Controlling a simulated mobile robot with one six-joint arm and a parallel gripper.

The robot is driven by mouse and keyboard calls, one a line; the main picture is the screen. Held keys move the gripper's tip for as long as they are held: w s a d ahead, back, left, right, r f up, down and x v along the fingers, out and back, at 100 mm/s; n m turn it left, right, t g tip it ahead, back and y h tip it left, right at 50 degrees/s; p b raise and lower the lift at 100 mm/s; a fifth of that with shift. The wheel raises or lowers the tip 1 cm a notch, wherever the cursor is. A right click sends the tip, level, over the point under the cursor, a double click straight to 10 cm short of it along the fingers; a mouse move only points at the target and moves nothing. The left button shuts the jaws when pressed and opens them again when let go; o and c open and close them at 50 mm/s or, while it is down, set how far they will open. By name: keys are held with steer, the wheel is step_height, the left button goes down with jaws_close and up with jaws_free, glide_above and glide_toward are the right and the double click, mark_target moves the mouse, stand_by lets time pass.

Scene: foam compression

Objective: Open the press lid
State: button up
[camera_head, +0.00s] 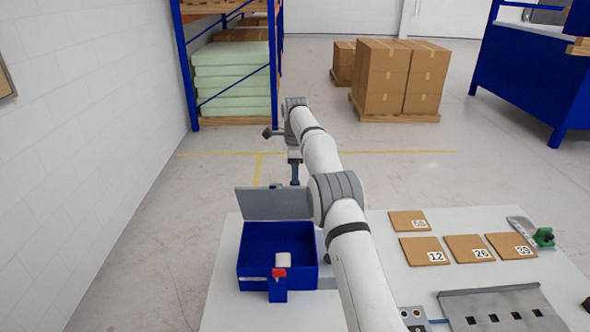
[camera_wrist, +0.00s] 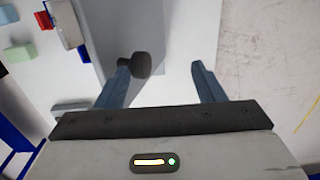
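The press is an open blue box (camera_head: 250,258) on the white table, with a white block (camera_head: 283,259) inside and a red part (camera_head: 279,272) at its front. Its grey lid (camera_head: 273,204) stands raised, about upright, at the box's back edge. My gripper (camera_head: 295,182) is behind the lid, its fingertips partly hidden there. In the wrist view my gripper (camera_wrist: 163,78) has its fingers spread wide. A dark round knob (camera_wrist: 141,65) lies between them, close by the left finger; I cannot tell whether they touch. The grey lid (camera_wrist: 105,30) shows beside the knob.
Several numbered brown pads (camera_head: 425,251) lie on the table at right, near a green clamp-like item (camera_head: 543,238). A grey slotted fixture (camera_head: 495,308) and a control box (camera_head: 414,318) are in front. Boxes on a pallet (camera_head: 393,80) and a blue rack (camera_head: 187,70) stand behind.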

step_height(320, 180, up, 8)
steer(key=shift+s+f, duration=0.15)
stand_by(0.3)
